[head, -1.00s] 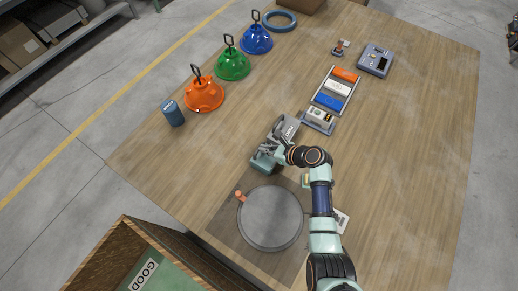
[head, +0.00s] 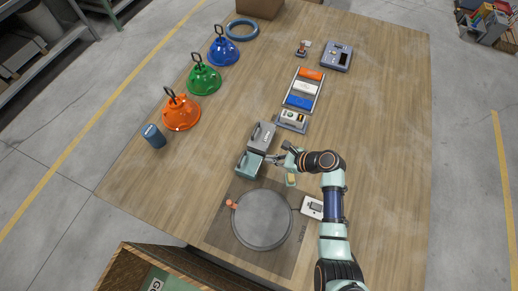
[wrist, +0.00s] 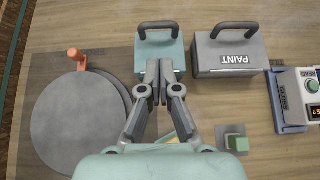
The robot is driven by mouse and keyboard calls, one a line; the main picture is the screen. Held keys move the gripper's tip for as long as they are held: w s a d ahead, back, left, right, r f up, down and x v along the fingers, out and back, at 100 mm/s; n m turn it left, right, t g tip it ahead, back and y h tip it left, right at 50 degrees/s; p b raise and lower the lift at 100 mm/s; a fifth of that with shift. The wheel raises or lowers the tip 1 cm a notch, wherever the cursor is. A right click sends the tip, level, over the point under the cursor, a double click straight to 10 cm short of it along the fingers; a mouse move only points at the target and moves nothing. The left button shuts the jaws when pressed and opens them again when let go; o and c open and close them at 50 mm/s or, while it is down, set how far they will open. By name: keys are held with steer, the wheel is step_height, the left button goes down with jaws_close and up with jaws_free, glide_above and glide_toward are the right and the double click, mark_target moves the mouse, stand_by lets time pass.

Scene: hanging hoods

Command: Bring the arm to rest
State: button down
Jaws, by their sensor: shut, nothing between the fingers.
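My gripper (head: 272,160) is shut and empty, just right of a small teal box with a handle (head: 248,164) and a grey box with a handle (head: 262,137). In the wrist view my gripper (wrist: 158,88) has its fingertips together, overlapping the teal box (wrist: 150,50) in the picture; I cannot tell whether they touch. The grey box (wrist: 228,66) reads PAINT in that view. My arm reaches in from the lower right, over the table's near part.
A round grey disc (head: 262,220) with an orange knob (head: 231,204) lies in front. Orange (head: 181,114), green (head: 204,80) and blue hoods (head: 222,51) stand at the left beside a blue can (head: 153,136). The table's right side (head: 390,130) is clear.

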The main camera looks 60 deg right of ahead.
steer(key=shift+v, duration=0.85)
steer(key=w+a+r+n+g+h, duration=0.1)
steer(key=w+a+r+n, duration=0.6)
steer(key=a+n, duration=0.35)
steer(key=w+a+r+n, duration=0.65)
steer(key=a+n, duration=0.25)
steer(key=n, duration=0.2)
steer(key=s+a+r+n+t, duration=0.2)
steer(key=a+r+n+t, duration=0.1)
steer(key=a+r+n, duration=1)
step_height(320, 180, up, 20)
steer(key=a+p, duration=0.1)
steer(key=p, duration=1.7)
steer(key=shift+s+a+h+p, duration=0.3)
steer(key=shift+s+p, duration=0.05)
steer(key=shift+p, duration=0.05)
